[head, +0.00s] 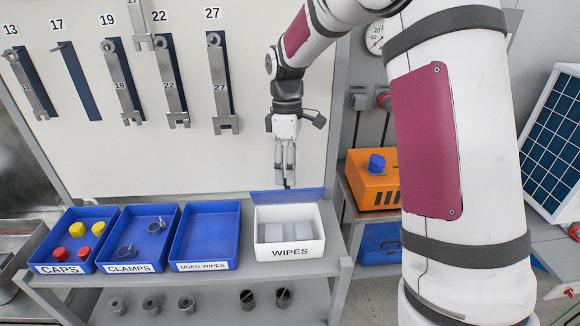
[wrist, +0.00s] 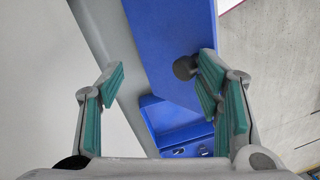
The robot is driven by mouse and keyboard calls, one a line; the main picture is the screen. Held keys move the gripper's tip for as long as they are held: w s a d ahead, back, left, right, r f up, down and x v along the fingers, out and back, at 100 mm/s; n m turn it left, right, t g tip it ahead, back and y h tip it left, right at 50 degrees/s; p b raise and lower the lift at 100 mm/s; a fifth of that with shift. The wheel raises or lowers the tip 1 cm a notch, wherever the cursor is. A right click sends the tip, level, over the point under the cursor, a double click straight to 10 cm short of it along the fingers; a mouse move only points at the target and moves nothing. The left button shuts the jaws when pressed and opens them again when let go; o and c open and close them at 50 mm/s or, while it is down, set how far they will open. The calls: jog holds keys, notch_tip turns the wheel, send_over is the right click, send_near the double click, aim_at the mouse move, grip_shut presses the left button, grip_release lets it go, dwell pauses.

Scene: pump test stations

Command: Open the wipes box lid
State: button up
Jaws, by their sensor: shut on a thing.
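The white wipes box (head: 290,252) stands at the right end of the shelf, its label facing front. Its blue lid (head: 300,195) is raised along the back edge, and the white contents show inside. My gripper (head: 286,184) points down at the lid's upper edge, holding the lid by its dark knob. In the wrist view the lid (wrist: 165,45) runs between the fingers of my gripper (wrist: 157,82). The dark knob (wrist: 185,67) lies against the right finger; the left finger's contact is not clear.
Blue bins for caps (head: 72,240), clamps (head: 140,240) and used wipes (head: 207,237) stand left of the box. The used wipes bin is empty. A wall panel with hanging wrenches (head: 220,85) rises behind. An orange unit (head: 372,182) stands to the right.

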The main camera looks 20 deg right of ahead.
jog(key=shift+w+a+f, duration=0.35)
jog(key=shift+w+f, duration=0.1)
jog(key=shift+f, duration=0.1)
jog(key=shift+c, duration=0.3)
jog(key=o, duration=1.2)
jog(key=shift+w, duration=0.2)
jog(key=shift+a, duration=0.1)
jog(key=shift+c, duration=0.4)
jog(key=shift+c, duration=0.2)
